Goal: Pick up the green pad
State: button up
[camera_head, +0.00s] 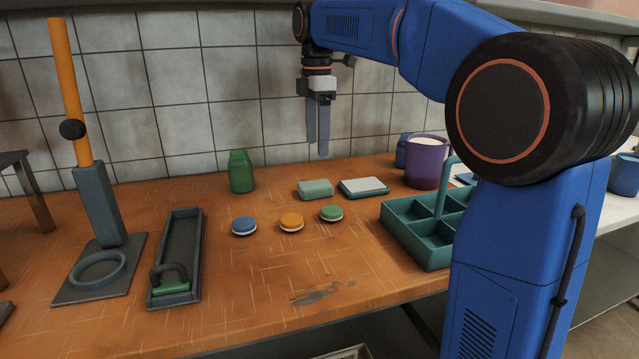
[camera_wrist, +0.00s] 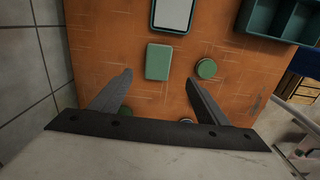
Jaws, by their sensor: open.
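A pale green rectangular block (camera_head: 315,189) lies flat on the orange table; it also shows in the wrist view (camera_wrist: 158,62). A round, green-topped disc (camera_head: 331,213) with a pale rim lies just in front of it; it shows in the wrist view (camera_wrist: 206,68) to the right of the block. Which of the two is the green pad I cannot tell for sure. My gripper (camera_head: 317,148) points down, well above the table, open and empty. In the wrist view its fingertips (camera_wrist: 159,78) spread to either side of the block's near end, touching nothing.
A blue disc (camera_head: 244,226) and an orange disc (camera_head: 291,222) lie to the left. A green bottle (camera_head: 242,172), a pale-topped tray (camera_head: 363,187), a purple cup (camera_head: 427,165) and a teal divided crate (camera_head: 416,239) surround the area. A long dark tray (camera_head: 178,250) and a stand (camera_head: 99,210) are left.

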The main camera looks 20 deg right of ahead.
aim_at(317, 184)
jog(key=f, duration=1.2)
jog(key=shift+w, duration=0.25)
jog(key=shift+c, duration=0.6)
jog(key=c, duration=1)
